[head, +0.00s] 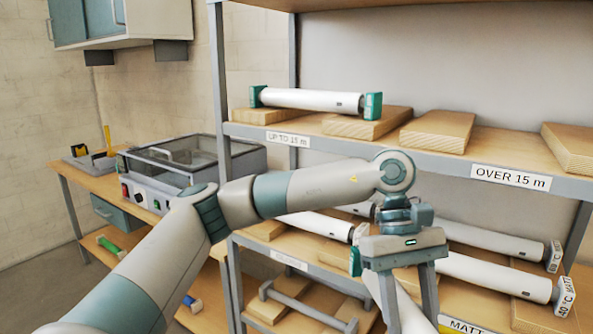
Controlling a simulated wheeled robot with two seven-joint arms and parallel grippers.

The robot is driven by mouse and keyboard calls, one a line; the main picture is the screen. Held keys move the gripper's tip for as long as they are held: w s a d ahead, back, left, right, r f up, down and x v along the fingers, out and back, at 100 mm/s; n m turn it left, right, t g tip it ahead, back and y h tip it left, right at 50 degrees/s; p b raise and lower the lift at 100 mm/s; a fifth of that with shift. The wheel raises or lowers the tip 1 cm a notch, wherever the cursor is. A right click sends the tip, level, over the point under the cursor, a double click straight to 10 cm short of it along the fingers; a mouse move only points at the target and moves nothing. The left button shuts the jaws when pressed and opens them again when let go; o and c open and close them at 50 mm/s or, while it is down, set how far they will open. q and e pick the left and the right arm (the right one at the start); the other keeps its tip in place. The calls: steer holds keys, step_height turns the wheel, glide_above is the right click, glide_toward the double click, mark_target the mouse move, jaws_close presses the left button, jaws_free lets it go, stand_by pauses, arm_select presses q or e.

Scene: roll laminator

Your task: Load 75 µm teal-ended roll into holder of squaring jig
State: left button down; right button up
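A white roll with teal end blocks (312,99) lies across wooden blocks on the upper shelf. The thickness marks are too small to read. My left gripper (410,312) points down in front of the lower shelf with its fingers apart. A grey fixture with a yellow upright (107,140), possibly the squaring jig, stands at the far end of the bench. My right gripper is out of view.
A laminator (185,170) with a clear lid stands on the wooden bench. The upper shelf is labelled UP TO 15 m and OVER 15 m (510,178), with empty wooden blocks (437,131). White-ended rolls (497,276) lie lower right.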

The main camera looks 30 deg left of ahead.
arm_select(q)
steer(key=s+a+f+m+y, duration=0.1)
steer(key=s+a+f+m, duration=0.2)
steer(key=f, duration=0.6)
steer(key=s+a+f+m+g+y, duration=0.1)
steer(key=s+a+f+m, duration=0.1)
steer(key=f, duration=0.8)
steer(key=s+a+f+m+g+y, duration=0.1)
steer(key=s+a+f+m+y, duration=0.1)
steer(key=a+f, duration=0.4)
step_height(320, 180, down, 4)
steer(key=shift+s+a+m, duration=0.3)
steer(key=shift+s+m, duration=0.5)
steer(key=shift+m, duration=0.3)
steer(key=shift+a, duration=0.1)
